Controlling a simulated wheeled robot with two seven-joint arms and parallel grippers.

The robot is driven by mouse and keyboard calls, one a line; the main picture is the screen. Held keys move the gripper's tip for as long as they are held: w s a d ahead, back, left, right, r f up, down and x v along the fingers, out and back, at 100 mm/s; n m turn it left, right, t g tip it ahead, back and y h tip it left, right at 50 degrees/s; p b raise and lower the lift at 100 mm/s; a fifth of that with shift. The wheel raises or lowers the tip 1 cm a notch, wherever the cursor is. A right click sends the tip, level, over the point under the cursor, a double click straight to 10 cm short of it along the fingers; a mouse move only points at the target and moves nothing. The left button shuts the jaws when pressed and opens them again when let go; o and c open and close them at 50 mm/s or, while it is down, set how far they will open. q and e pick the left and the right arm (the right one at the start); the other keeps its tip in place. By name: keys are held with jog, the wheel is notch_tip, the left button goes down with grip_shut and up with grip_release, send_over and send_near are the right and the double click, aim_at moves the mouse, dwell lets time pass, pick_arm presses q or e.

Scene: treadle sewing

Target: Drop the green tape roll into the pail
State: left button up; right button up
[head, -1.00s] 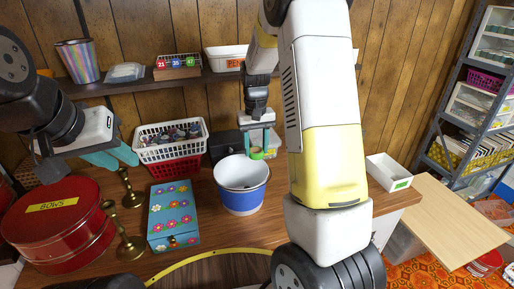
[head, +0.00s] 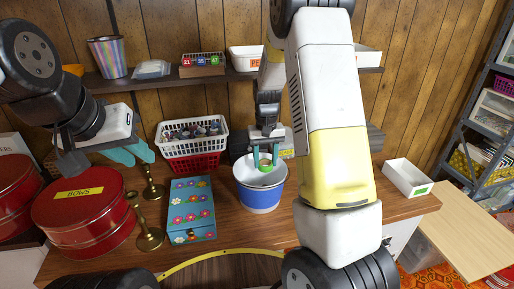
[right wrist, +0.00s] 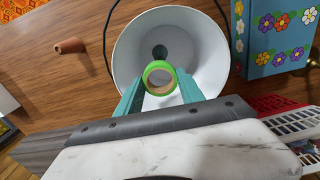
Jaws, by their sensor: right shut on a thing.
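The blue and white pail (head: 260,198) stands upright on the wooden bench, its white inside (right wrist: 195,45) open upward. My right gripper (head: 265,162) is shut on the green tape roll (head: 266,168), pointing down over the pail's mouth. In the right wrist view the roll (right wrist: 147,74) sits between the teal fingers of the same gripper (right wrist: 160,84), with the pail's opening behind it. A dark round spot shows inside the pail; I cannot tell what it is. My left gripper (head: 134,154) is at the left above the bench, its fingers apart and empty.
Left of the pail are a flowered blue box (head: 191,209), brass candlesticks (head: 149,238) and a red BOWS tin (head: 84,214). Baskets (head: 192,141) stand behind. A white tray (head: 407,177) lies right.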

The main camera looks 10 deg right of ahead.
aim_at(265, 163)
jog(key=o, duration=1.4)
jog(key=shift+r, duration=3.9)
jog(key=shift+r, duration=0.1)
jog(key=s+r+t+y, duration=0.2)
jog(key=s+r+t, duration=0.1)
jog(key=s+r, duration=0.9)
jog(key=s+r+t, duration=0.1)
jog(key=s, duration=0.3)
jog(key=s+a+r+t, duration=0.1)
jog(key=s, duration=0.3)
jog(key=s+a+r+t, duration=0.1)
jog(key=s, duration=0.3)
jog(key=shift+s+a+n, duration=0.1)
jog(key=shift+s+n, duration=0.05)
jog(key=shift+n, duration=0.15)
